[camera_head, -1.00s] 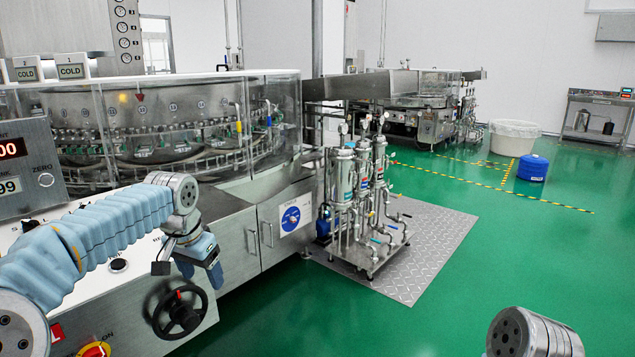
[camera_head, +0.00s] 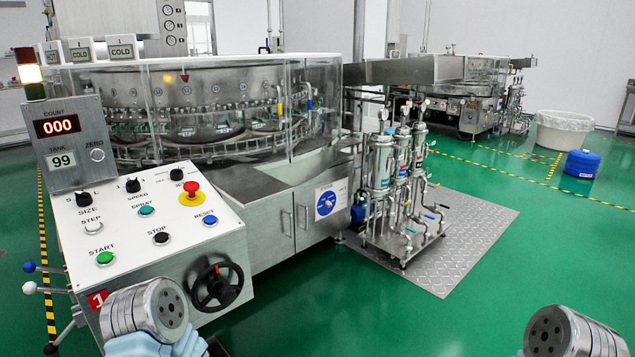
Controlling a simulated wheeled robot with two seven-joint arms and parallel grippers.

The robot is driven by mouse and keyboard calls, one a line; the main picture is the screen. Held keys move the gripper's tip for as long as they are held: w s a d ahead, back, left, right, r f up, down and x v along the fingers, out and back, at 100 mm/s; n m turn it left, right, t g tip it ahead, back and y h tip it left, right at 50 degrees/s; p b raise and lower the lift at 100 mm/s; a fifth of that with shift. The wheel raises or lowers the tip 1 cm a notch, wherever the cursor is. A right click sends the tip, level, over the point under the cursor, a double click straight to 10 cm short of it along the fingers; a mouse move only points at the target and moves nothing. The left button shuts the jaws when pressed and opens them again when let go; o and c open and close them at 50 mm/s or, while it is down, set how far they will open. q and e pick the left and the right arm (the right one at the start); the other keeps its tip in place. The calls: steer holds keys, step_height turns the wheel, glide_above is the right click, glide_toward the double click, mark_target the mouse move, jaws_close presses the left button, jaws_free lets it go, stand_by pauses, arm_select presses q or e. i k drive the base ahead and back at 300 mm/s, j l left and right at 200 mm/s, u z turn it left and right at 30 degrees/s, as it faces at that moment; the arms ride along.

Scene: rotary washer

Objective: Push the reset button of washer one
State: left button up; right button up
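The control panel (camera_head: 130,233) of washer one, with a red "1" plate (camera_head: 97,299) on its front, stands at left in the head view. Its blue reset button (camera_head: 210,220) is at the panel's right side, under the red emergency knob (camera_head: 191,188) on a yellow base, and is unobstructed. My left arm's metal joint and blue sleeve are low in front of the panel, at the bottom edge. My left gripper's fingers do not show. Only a metal joint of my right arm shows at bottom right; its gripper is out of view.
A black handwheel (camera_head: 217,286) juts from the panel's front, below the reset button. Green start (camera_head: 105,258), black stop (camera_head: 161,239) and teal spray (camera_head: 146,211) buttons are nearby. Ball-ended levers (camera_head: 29,267) stand at left.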

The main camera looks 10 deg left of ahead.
mark_target(208, 220)
steer(key=u, duration=1.25)
